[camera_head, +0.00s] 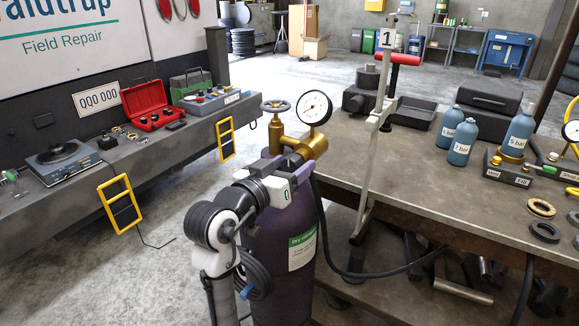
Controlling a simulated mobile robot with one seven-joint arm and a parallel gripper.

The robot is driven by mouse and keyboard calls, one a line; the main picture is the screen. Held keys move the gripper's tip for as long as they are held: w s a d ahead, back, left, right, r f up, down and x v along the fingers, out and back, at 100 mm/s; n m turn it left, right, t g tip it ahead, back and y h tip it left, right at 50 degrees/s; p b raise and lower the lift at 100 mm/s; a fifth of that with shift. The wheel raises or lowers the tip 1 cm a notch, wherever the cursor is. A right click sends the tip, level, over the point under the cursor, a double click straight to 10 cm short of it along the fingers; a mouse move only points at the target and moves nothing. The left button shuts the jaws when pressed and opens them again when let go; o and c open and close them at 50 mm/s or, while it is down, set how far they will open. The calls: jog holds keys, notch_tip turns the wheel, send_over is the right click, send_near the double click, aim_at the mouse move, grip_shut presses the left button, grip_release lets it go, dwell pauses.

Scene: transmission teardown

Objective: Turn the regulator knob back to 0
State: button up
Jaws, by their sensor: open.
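A purple gas cylinder (302,275) with a green and white label stands in front of the workbench. On its top are a brass regulator body (313,146), a round white-faced gauge (314,107) and a grey spoked handwheel (276,106). The gauge reading is too small to tell. My arm reaches up from the bottom, and my gripper (292,163) is at the cylinder top, just below the brass body. It is open, with its fingers partly hidden. No separate regulator knob can be made out; my wrist covers that area. Whether my fingers touch the regulator cannot be told.
The workbench (420,165) at right holds blue bottles (463,141), a black case and metal rings. A white post (375,130) with a sign stands behind the cylinder. A black hose runs from the cylinder rightward.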

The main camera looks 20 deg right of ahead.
jog(key=b+v, duration=0.3)
jog(key=v, duration=1)
jog(key=shift+s+a, duration=0.25)
jog(key=shift+a, duration=0.1)
